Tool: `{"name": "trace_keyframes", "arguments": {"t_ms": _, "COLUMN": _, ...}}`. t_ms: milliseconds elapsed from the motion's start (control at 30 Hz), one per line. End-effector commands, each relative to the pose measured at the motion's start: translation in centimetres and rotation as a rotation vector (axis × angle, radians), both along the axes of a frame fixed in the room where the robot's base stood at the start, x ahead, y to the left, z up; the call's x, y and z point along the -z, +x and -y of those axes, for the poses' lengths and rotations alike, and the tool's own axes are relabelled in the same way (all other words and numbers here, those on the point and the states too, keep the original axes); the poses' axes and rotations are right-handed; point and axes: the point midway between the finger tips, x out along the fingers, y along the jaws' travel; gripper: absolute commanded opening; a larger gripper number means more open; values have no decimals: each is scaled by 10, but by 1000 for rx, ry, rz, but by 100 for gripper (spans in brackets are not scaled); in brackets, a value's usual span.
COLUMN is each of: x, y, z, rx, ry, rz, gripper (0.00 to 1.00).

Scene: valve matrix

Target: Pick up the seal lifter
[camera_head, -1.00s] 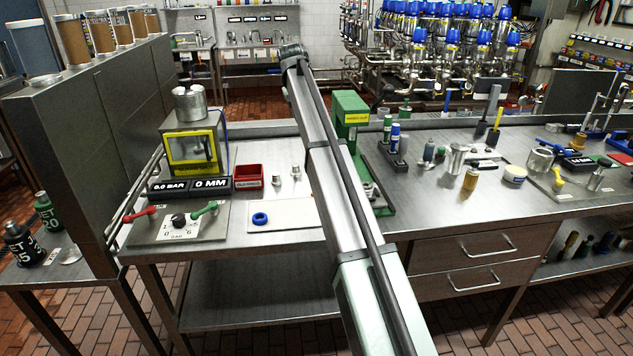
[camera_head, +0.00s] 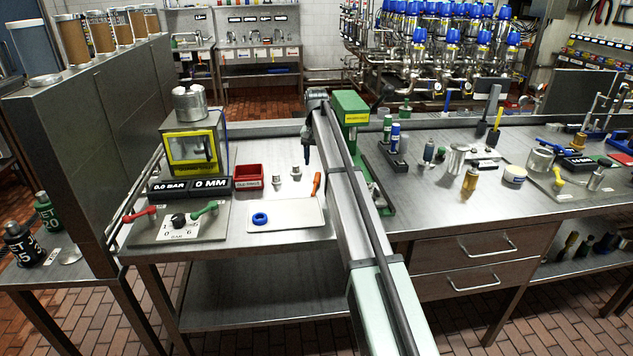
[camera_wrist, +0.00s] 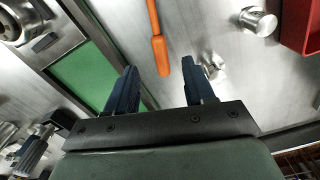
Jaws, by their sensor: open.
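The seal lifter appears to be the orange-handled tool (camera_head: 316,184) on the steel bench, by the right edge of the pale mat. In the wrist view its orange handle (camera_wrist: 154,18) runs from the top edge down to a point between the finger lines. My gripper (camera_head: 307,158) hangs above and behind the tool in the head view, pointing down. In the wrist view my gripper (camera_wrist: 168,70) shows two dark blue fingers spread apart with nothing held. The handle lies beyond the fingertips. The tool's far end is out of the wrist view.
A blue ring (camera_head: 260,218) lies on the pale mat (camera_head: 290,220). A red bin (camera_head: 249,177) and small metal parts (camera_head: 296,172) stand behind it. A green press (camera_head: 351,108) stands right of my gripper. A control panel (camera_head: 180,222) with red and green levers is at the left.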

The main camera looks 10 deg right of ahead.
Motion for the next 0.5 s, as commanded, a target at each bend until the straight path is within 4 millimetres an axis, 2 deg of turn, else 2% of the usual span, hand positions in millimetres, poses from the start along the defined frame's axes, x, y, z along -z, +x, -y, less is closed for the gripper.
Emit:
{"name": "trace_keyframes", "arguments": {"t_ms": 100, "x": 14, "y": 0, "z": 0, "rx": 0, "ry": 0, "rz": 0, "gripper": 53}}
{"name": "trace_keyframes", "arguments": {"t_ms": 367, "x": 27, "y": 1, "z": 1, "rx": 0, "ry": 0, "rz": 0, "gripper": 53}}
{"name": "trace_keyframes", "arguments": {"t_ms": 500, "x": 45, "y": 4, "z": 2, "rx": 0, "ry": 0, "rz": 0, "gripper": 53}}
